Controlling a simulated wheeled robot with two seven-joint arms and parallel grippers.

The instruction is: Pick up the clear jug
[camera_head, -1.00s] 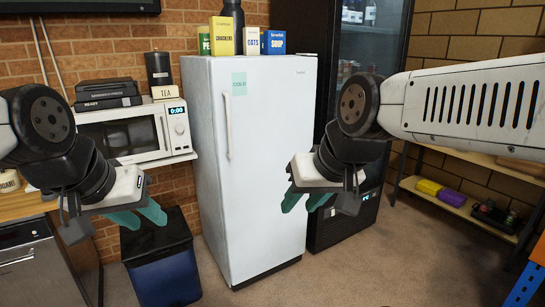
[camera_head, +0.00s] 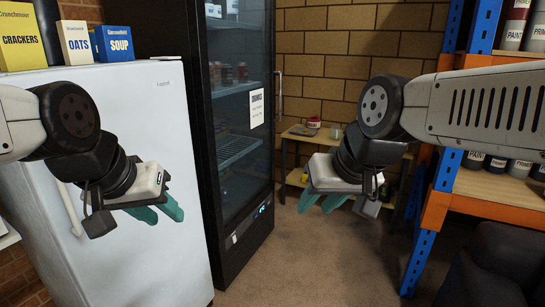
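I cannot make out a clear jug in this view. My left gripper (camera_head: 160,212) hangs in front of the white fridge, with its teal fingers apart and nothing between them. My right gripper (camera_head: 322,203) hangs over the open floor in front of a low wooden shelf unit, its teal fingers also apart and empty. A small pale object (camera_head: 335,131) stands on that shelf unit's top, too small to identify.
The white fridge (camera_head: 180,130) carries boxes on top. A dark glass-door drinks cooler (camera_head: 262,185) stands beside it. The wooden shelf unit (camera_head: 300,138) is at the back wall. An orange and blue rack (camera_head: 505,190) holds paint tins at right. Carpet (camera_head: 320,265) is clear between.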

